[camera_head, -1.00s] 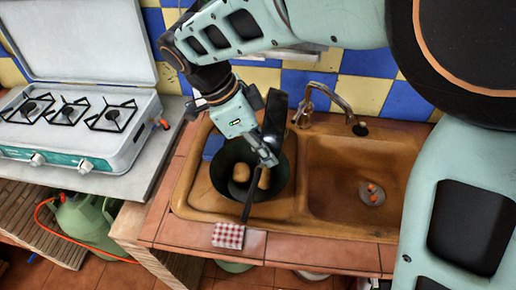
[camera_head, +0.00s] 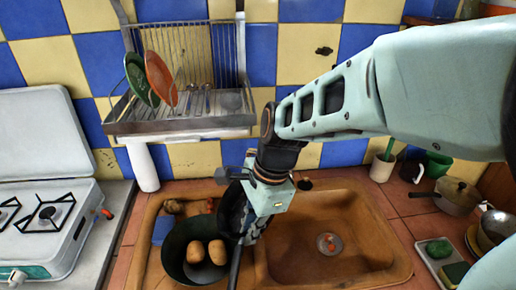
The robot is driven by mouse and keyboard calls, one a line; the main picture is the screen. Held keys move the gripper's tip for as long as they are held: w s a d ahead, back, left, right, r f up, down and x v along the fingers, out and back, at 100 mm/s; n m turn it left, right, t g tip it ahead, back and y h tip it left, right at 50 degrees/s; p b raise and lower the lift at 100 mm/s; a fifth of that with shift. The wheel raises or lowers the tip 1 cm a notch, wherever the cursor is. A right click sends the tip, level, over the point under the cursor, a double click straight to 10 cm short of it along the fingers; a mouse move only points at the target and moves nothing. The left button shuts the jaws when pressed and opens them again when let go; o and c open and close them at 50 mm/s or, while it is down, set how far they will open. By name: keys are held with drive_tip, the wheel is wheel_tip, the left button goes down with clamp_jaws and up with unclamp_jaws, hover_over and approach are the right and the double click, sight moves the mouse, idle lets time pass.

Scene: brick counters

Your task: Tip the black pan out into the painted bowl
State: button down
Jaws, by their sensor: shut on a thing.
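The dark, greenish-black bowl (camera_head: 172,262), which I take for the painted bowl, sits in the left part of the sink unit. Two brown, rounded items (camera_head: 206,252) lie in it. My gripper (camera_head: 246,232) is shut on the black pan (camera_head: 232,203), just right of the bowl's rim. The pan is tilted steeply, almost edge-on, and its dark handle (camera_head: 236,266) points toward the front. The gripper hides part of the pan, and I cannot see its inside. I cannot tell whether the pan touches the bowl.
The right sink basin (camera_head: 300,265) is empty except for its drain. A dish rack (camera_head: 180,115) with plates hangs above. A gas stove (camera_head: 50,215) stands left. A lidded pot (camera_head: 455,197) and a tray (camera_head: 440,258) with sponges are at right.

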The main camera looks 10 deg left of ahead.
drive_tip(key=shift+w+d+f+y+b, duration=0.3)
drive_tip(key=shift+d+y+b, duration=0.3)
drive_tip(key=shift+y+b, duration=0.35)
drive_tip(key=shift+w+d+f+g+y+b, duration=0.1)
drive_tip(key=shift+d+f+g+y+b, duration=0.2)
drive_tip(key=shift+f+y+b, duration=0.75)
drive_tip(key=shift+s+d+f+g+y+b, duration=0.15)
drive_tip(key=shift+f+g+y+b, duration=0.3)
drive_tip(key=shift+y+b, duration=1.15)
drive_tip(key=shift+w+d+f+g+y+b, duration=0.3)
drive_tip(key=shift+f+y+b, duration=0.4)
drive_tip(key=shift+b, duration=1.25)
drive_tip(key=shift+s+r, duration=0.1)
drive_tip(key=shift+s, duration=0.05)
